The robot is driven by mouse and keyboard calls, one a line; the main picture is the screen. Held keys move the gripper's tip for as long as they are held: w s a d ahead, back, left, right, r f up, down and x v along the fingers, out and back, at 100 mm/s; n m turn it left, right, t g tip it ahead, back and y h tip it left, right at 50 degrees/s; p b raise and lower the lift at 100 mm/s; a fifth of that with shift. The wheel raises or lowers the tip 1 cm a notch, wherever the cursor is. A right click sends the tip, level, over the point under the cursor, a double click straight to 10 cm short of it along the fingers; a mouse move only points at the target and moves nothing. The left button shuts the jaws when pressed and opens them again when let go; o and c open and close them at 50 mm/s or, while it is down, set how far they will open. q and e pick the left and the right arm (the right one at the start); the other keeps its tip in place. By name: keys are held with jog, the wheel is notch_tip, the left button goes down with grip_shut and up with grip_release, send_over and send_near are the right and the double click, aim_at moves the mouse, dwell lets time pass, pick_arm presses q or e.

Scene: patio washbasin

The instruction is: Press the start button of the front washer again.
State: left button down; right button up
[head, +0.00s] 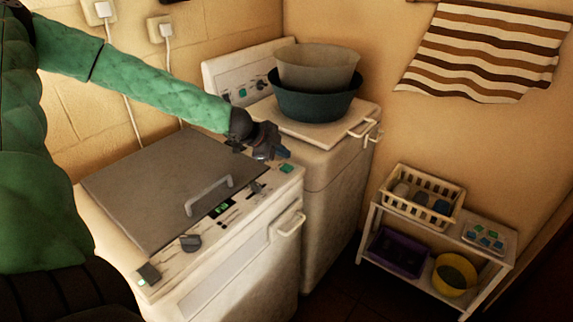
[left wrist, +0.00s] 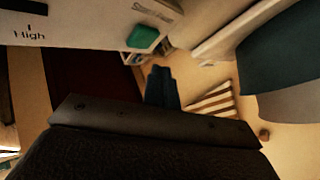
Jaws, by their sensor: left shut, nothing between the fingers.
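The front washer (head: 240,265) stands at the lower left of the head view, with a grey lid (head: 160,190) and a control panel along its front top edge. A green button (head: 286,169) sits at the right end of that panel; it also shows in the left wrist view (left wrist: 142,37). My left gripper (head: 281,154) is shut and empty, close above and behind the green button. In the left wrist view its dark fingertips (left wrist: 161,70) appear just short of the button, with a small gap. Whether they touch the button I cannot tell for sure. My right gripper is not in view.
A second washer (head: 325,165) behind carries a dark green tub (head: 310,103) with a beige basin (head: 318,68). A low shelf (head: 480,262) with baskets stands at the right. A striped towel (head: 485,50) hangs on the wall. A lid handle (head: 209,194) rises left of my gripper.

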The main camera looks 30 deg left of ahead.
aim_at(283, 168)
pick_arm(q)
jog(key=shift+r+p, duration=1.05)
jog(key=shift+r, duration=0.55)
